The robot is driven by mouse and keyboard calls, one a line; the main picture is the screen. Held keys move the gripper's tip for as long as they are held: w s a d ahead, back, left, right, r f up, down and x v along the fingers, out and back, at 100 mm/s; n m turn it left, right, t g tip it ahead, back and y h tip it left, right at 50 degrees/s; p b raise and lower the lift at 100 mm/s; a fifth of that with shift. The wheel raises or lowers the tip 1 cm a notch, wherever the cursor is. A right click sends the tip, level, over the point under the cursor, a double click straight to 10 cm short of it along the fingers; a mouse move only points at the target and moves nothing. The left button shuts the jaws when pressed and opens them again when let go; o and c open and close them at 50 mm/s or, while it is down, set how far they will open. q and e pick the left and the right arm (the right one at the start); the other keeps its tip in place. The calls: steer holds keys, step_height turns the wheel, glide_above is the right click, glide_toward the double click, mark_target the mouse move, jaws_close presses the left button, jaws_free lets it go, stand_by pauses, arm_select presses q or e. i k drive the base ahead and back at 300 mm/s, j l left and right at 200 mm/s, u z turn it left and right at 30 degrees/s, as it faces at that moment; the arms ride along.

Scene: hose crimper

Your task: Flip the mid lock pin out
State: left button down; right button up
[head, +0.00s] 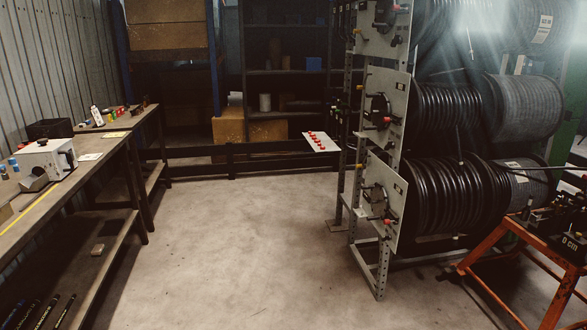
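A hose rack stands at the right of the head view, with hose reels stacked on it. The middle end plate (398,91) is pale grey and faces left. It carries a dark hub mechanism (376,108) and a small red-tipped part (387,120), which may be the mid lock pin. Its exact position is too small to tell. Similar fittings show on the upper plate (366,40) and on the lower plate (378,178). The middle hose reel (447,108) is black and sits right of its plate. Neither of my grippers is in view.
A long workbench (98,160) with a white machine (47,160) runs along the left wall. An orange stand (487,248) is at the lower right. The concrete floor (235,235) between bench and rack is clear. Dark shelves (285,65) and a low dark rail (195,152) close the back.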

mark_target(385, 120)
steer(key=i+z, duration=0.1)
steer(key=i, duration=0.6)
steer(key=i+j+z, duration=0.1)
steer(key=i, duration=0.6)
steer(key=i+j+z, duration=0.15)
steer(key=i+z, duration=0.3)
steer(key=i+j+z, duration=0.3)
steer(key=z, duration=0.2)
steer(key=i+j+z, duration=0.65)
steer(key=j+z, duration=0.15)
steer(key=j, duration=0.2)
steer(key=i+j+z, duration=0.2)
steer(key=k+j, duration=0.1)
